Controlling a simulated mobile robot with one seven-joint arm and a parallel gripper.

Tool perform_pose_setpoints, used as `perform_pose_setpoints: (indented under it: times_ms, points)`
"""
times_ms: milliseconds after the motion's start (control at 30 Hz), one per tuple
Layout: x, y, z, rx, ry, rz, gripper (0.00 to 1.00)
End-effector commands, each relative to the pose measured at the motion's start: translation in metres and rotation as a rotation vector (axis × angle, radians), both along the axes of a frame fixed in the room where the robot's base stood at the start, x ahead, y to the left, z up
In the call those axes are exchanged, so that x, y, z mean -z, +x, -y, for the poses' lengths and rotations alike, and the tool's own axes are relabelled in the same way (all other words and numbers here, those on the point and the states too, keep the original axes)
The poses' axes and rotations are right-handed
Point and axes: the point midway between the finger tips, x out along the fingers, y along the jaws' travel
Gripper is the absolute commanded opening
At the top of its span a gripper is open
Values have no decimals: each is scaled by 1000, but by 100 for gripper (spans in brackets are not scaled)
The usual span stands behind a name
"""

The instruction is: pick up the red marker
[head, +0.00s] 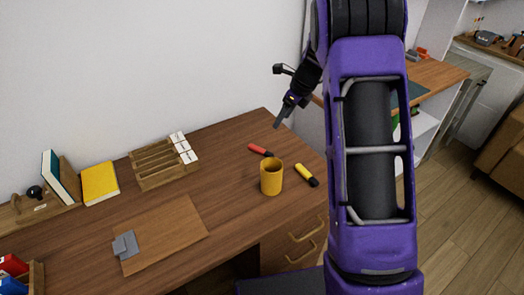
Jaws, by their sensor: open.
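The red marker (260,150) lies on the brown wooden desk (225,150), near its back right part, behind a yellow mug. It is red with a dark end. My gripper (279,122) is above the desk, a little up and to the right of the marker in the head view, pointing down and to the left. It is apart from the marker and nothing shows between its fingers. The fingers look small and nearly overlap from this side, so the gap between them is hard to see.
A yellow mug (271,178) stands just in front of the marker, with a yellow marker (307,175) to its right. A wooden rack (160,165), a yellow book (100,183) and a brown board (165,235) lie further left. The white wall rises close behind the desk.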

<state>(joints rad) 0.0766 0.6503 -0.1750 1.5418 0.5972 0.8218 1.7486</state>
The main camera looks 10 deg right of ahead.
Motion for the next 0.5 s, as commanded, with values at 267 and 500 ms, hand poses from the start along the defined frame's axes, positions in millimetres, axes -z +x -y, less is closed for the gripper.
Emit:
perform_pose_setpoints:
  times_ms: [267, 500]
  points:
    - [39, 8, -7, 16, 14, -9, 66]
    - [88, 22, -21, 15, 12, -8, 66]
